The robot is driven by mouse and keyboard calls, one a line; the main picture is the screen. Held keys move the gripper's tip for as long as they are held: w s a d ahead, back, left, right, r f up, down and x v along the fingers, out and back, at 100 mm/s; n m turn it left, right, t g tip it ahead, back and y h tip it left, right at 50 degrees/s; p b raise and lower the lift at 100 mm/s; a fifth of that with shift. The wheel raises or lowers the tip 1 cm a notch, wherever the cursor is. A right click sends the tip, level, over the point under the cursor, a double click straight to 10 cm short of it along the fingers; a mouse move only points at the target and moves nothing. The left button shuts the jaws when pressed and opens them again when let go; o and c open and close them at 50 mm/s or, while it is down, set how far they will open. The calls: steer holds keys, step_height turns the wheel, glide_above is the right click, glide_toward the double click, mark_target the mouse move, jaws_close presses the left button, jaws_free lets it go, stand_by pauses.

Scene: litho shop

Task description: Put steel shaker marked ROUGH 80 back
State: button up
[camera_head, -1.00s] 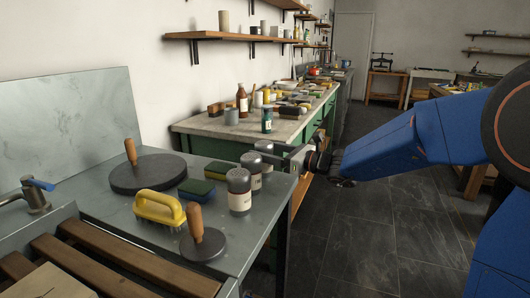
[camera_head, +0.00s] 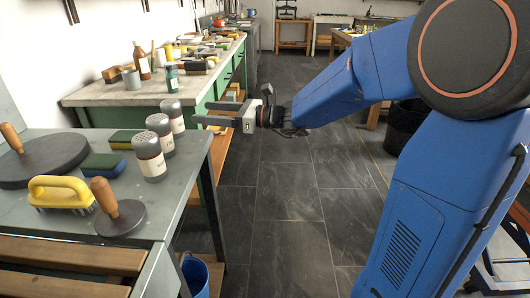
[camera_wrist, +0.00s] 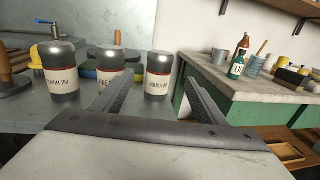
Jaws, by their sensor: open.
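Three steel shakers with dark bands and pale labels stand upright in a row along the grey bench's right edge. The farthest in the head view (camera_head: 173,115) is the right one in the wrist view (camera_wrist: 158,86), where its label seems to read ROUGH 80. The middle shaker (camera_head: 160,134) has a label starting FINE, partly hidden by a finger in the wrist view. My gripper (camera_head: 201,112) is open and empty, just right of the farthest shaker. In the wrist view that shaker shows between my fingers, beyond their tips.
The grey bench (camera_head: 180,200) also holds a yellow brush (camera_head: 62,192), a wooden-handled disc (camera_head: 122,220), sponges (camera_head: 103,165) and a larger dark disc (camera_head: 40,165). A green cabinet with a pale top (camera_head: 110,95) carries bottles.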

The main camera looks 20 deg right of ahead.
steer(key=s+d+f+n+g+h, duration=0.25)
steer(key=s+f+n, duration=0.35)
steer(key=s, duration=0.6)
steer(key=s+d+f+n+g+h, duration=0.2)
steer(key=s+f+n+g+h, duration=0.15)
steer(key=s+n, duration=0.6)
steer(key=s+d+f+n+t+h, duration=0.1)
steer(key=s+d+n+h, duration=0.3)
steer(key=d, duration=0.4)
steer(key=s+d+f+n+t+h, duration=0.1)
steer(key=s+d+f+n+h, duration=0.3)
steer(key=s+d, duration=0.4)
steer(key=shift+s+d+h, duration=0.25)
steer(key=shift+d+h, duration=0.45)
steer(key=shift+h, duration=0.2)
